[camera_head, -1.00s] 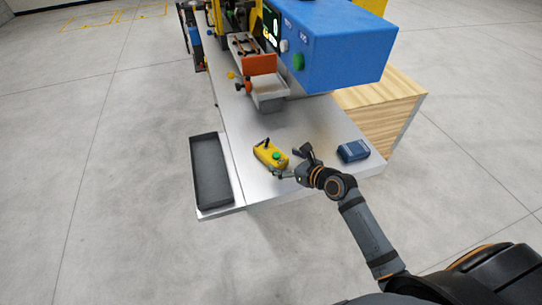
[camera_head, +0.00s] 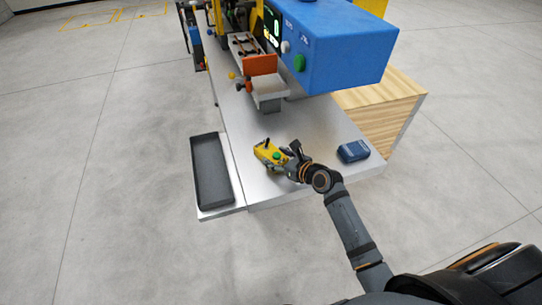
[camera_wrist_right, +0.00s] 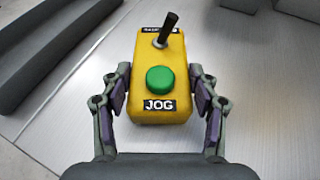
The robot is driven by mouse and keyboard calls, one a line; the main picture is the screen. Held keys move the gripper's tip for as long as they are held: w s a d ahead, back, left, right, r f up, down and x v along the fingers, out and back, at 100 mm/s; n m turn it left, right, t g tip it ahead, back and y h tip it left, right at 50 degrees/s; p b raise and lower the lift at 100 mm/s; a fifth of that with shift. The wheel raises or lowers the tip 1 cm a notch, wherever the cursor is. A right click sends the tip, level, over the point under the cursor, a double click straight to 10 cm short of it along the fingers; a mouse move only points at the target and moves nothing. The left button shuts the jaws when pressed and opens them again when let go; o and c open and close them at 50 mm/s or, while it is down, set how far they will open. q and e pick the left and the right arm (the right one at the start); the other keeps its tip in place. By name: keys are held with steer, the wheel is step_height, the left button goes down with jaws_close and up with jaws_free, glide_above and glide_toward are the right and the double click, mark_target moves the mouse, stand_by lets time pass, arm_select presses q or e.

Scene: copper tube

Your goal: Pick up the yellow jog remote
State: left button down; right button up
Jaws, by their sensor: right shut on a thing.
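The yellow jog remote (camera_head: 268,154) lies on the metal table near its front edge. It has a green button, a black lever and a JOG label. In the right wrist view the remote (camera_wrist_right: 158,62) sits between the two fingers of my right gripper (camera_wrist_right: 160,104), the label end toward the palm. My right gripper (camera_head: 288,158) is shut on the near end of the remote in the head view. The remote seems to rest on the table; I cannot tell any lift. My left gripper is not in view.
A dark blue device (camera_head: 353,151) lies on the table to the right. A long dark tray (camera_head: 210,170) runs along the left edge. A blue machine housing (camera_head: 335,45) and a grey chute with an orange plate (camera_head: 260,66) stand behind. Bare table lies between them.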

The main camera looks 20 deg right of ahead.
jaws_close()
steer(key=shift+r, duration=0.1)
steer(key=shift+r, duration=0.3)
step_height(320, 180, up, 3)
steer(key=shift+f, duration=0.15)
steer(key=s+r+p, duration=0.6)
steer(key=s+r, duration=0.3)
steer(key=s, duration=0.5)
steer(key=shift+d+r, duration=0.15)
steer(key=shift+r, duration=0.1)
